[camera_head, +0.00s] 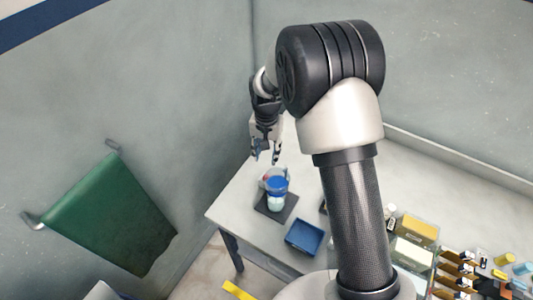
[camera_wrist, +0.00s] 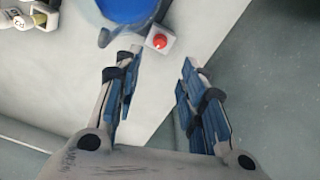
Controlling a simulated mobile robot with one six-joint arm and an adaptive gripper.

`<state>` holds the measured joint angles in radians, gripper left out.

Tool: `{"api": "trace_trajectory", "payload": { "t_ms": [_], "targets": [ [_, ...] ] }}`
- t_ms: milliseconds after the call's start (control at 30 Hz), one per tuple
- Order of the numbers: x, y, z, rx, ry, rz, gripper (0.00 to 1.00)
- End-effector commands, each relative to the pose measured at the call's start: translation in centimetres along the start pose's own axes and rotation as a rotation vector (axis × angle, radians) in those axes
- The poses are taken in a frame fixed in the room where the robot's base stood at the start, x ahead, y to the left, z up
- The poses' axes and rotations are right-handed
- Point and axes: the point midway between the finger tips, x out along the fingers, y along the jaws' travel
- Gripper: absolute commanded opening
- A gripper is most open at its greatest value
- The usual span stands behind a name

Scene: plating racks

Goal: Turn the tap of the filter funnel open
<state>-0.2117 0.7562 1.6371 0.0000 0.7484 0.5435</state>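A blue-topped vessel with a pale lower part (camera_head: 277,187), which looks like the filter funnel, stands on a dark square mat (camera_head: 288,210) near the table's left corner. The wrist view shows a blue round opening (camera_wrist: 124,10) at its top edge, cut off by the frame. A red round knob on a pale square block (camera_wrist: 160,41) sits beside it; I cannot tell whether this is the tap. My gripper (camera_head: 265,155) is above the vessel, pointing down. In the wrist view its fingers (camera_wrist: 158,72) are apart with nothing between them.
A blue tray (camera_head: 305,237) lies to the right of the mat. Boxes and small racks (camera_head: 415,230) crowd the table's right part. A green cloth (camera_head: 110,215) hangs on the left wall. Walls stand close behind the table corner.

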Motion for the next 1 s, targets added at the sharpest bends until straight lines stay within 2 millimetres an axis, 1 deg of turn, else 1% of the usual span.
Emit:
{"api": "trace_trajectory", "payload": {
  "t_ms": [67,167,267,400,500,633,733,833,967,1000],
  "targets": [
    [-0.2,0.0,0.0,-0.022,0.000,0.000,0.38],
    [-0.9,0.0,0.0,-0.119,0.000,0.000,0.38],
    [-2.1,0.0,0.0,-0.298,0.000,0.000,0.38],
    [-3.7,0.0,0.0,-0.594,0.000,0.000,0.38],
    [-4.5,0.0,0.0,-0.780,0.000,0.000,0.38],
    [-5.2,0.0,0.0,-0.953,0.000,0.000,0.38],
    [-5.3,0.0,0.0,-1.023,0.000,0.000,0.38],
    [-4.9,0.0,0.0,-1.047,-0.002,0.000,0.38],
    [-3.3,0.0,0.1,-1.048,-0.004,0.000,0.38],
    [-2.5,0.1,0.1,-1.047,-0.005,0.000,0.38]
  ]
}}
